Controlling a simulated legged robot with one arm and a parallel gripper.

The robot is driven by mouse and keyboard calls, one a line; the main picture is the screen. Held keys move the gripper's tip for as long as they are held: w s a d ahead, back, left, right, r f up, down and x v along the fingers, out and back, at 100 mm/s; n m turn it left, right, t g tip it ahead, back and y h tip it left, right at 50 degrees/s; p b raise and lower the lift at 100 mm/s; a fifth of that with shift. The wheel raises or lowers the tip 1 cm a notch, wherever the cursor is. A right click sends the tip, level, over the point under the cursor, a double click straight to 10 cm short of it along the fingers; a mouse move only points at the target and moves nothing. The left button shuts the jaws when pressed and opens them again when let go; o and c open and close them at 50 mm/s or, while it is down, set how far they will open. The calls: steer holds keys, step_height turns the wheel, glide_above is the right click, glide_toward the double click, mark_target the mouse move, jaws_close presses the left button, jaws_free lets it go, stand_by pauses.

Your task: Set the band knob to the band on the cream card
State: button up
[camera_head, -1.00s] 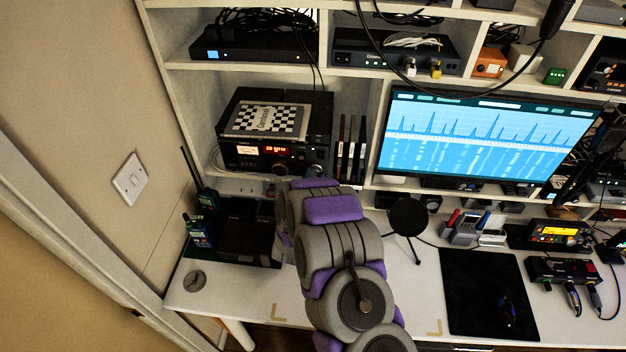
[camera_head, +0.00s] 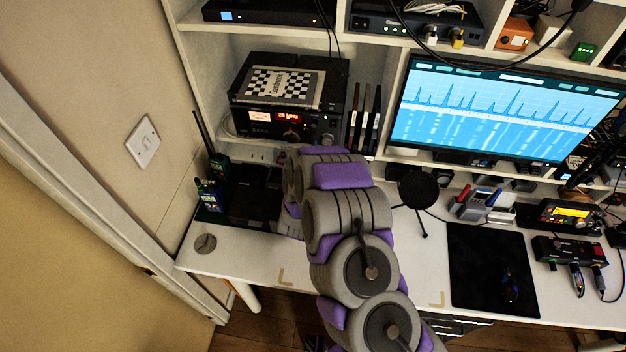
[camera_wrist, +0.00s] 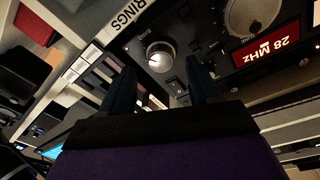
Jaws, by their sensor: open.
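The black radio (camera_head: 258,128) sits in the left cubby, its red display (camera_head: 289,117) reading 28 MHz. In the wrist view the display (camera_wrist: 268,45) is tilted at the right, beside a large dial (camera_wrist: 250,14). A smaller silver-capped round knob (camera_wrist: 161,56) is ahead of my gripper (camera_wrist: 160,88). In the head view my arm hides the gripper. I cannot make out a cream card.
A checkered board (camera_head: 281,86) lies on top of the radio. Upright dark books or cases (camera_head: 364,118) stand right of it. A handheld radio (camera_head: 211,194), a round black microphone (camera_head: 418,190) and a monitor (camera_head: 505,108) are around. The desk front (camera_head: 240,252) is mostly clear.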

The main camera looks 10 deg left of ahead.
steer(key=s+a+p, duration=0.1)
steer(key=s+a, duration=0.1)
steer(key=s, duration=1.2)
steer(key=shift+s+f, duration=0.15)
steer(key=shift+f, duration=0.25)
